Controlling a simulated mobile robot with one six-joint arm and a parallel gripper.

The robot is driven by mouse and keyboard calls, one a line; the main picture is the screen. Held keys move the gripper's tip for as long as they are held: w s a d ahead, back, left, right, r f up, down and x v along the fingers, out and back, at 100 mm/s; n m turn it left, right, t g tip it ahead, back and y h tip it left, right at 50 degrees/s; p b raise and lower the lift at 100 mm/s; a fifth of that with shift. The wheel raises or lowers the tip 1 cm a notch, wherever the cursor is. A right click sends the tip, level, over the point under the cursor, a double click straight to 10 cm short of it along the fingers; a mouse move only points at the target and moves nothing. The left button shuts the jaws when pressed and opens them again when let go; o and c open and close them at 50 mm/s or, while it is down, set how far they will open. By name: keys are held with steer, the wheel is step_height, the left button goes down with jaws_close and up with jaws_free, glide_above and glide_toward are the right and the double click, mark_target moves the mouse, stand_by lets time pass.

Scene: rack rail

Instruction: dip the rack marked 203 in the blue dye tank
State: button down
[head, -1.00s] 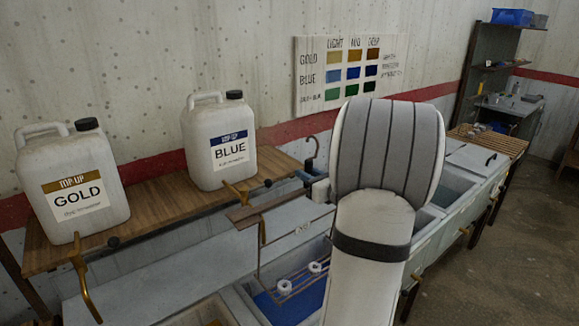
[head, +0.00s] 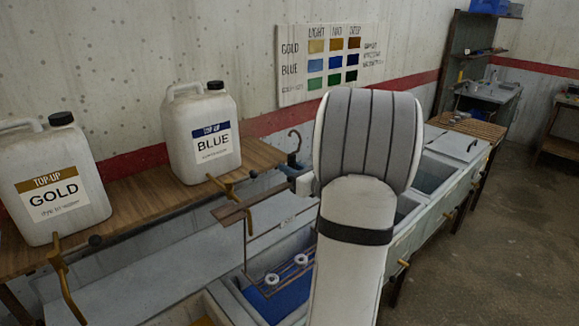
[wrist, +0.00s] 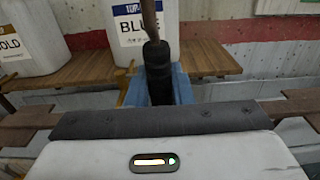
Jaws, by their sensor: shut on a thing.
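My gripper (head: 293,170) is shut on the black grip (wrist: 159,75) below the brown hook (head: 294,139) of a rack; its blue jaws flank the grip in the wrist view. The rack's wooden bar (head: 231,210) sticks out to the left of my arm. A thin brass frame hangs below it with white rolls (head: 271,280). The rack's tag (head: 288,221) is too small to read. The rolls show over the blue dye tank (head: 237,298), close to the blue liquid; I cannot tell whether they touch it. My arm hides the rack's right part.
White BLUE (head: 202,140) and GOLD (head: 52,185) jugs stand on a wooden shelf (head: 135,205) along the wall. More tanks (head: 435,175) run away to the right behind my arm. A colour chart (head: 333,62) hangs on the wall. Open floor lies at right.

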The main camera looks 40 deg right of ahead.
steer(key=c, duration=1.8)
jaws_free()
steer(key=shift+f, duration=0.1)
steer(key=shift+c, duration=0.2)
jaws_close()
steer(key=shift+p, duration=0.65)
steer(key=shift+f+g, duration=0.1)
steer(key=shift+g, duration=0.2)
step_height(320, 180, down, 18)
steer(key=b, duration=1.6)
steer(key=shift+b, duration=0.35)
steer(key=shift+s, duration=0.1)
stand_by(1.3)
